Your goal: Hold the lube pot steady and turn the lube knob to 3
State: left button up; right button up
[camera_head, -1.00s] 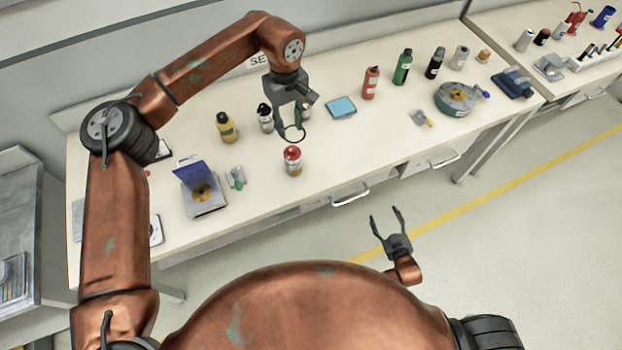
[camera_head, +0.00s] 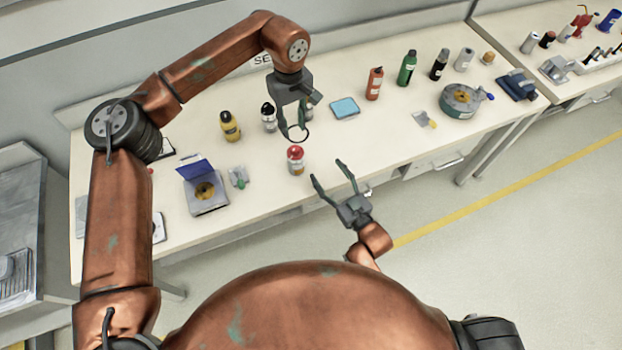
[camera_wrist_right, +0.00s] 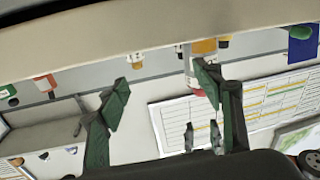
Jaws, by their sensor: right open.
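The lube pot, a small clear jar with amber contents and a red and white top (camera_head: 296,160), stands upright near the table's front edge. It also seems to show inverted in the right wrist view (camera_wrist_right: 203,47), partly behind a finger. The knob's number is too small to read. My left gripper (camera_head: 294,135) is open and empty above and just behind the pot, pointing down. My right gripper (camera_head: 327,170) is open and empty, in front and to the right of the pot, its fingers pointing toward the table. Neither gripper visibly touches the pot.
The pale table (camera_head: 385,135) is clear around the pot. A yellow bottle (camera_head: 229,127) and a box with a blue lid (camera_head: 205,192) stand to the left. A blue pad (camera_head: 344,108), a red bottle (camera_head: 374,84) and a round tin (camera_head: 460,100) lie to the right.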

aim_at(301, 168)
jog(key=shift+g+y, duration=0.7)
jog(key=shift+y, duration=0.1)
jog(key=a, duration=0.2)
jog(key=s+a, duration=0.1)
jog(key=a, duration=0.2)
jog(key=shift+s+a+f, duration=0.1)
jog(key=shift+a+f, duration=0.1)
jog(key=shift+a, duration=0.35)
jog(key=shift+x, duration=3.7)
jog(key=shift+d, duration=0.15)
jog(key=shift+c, duration=0.3)
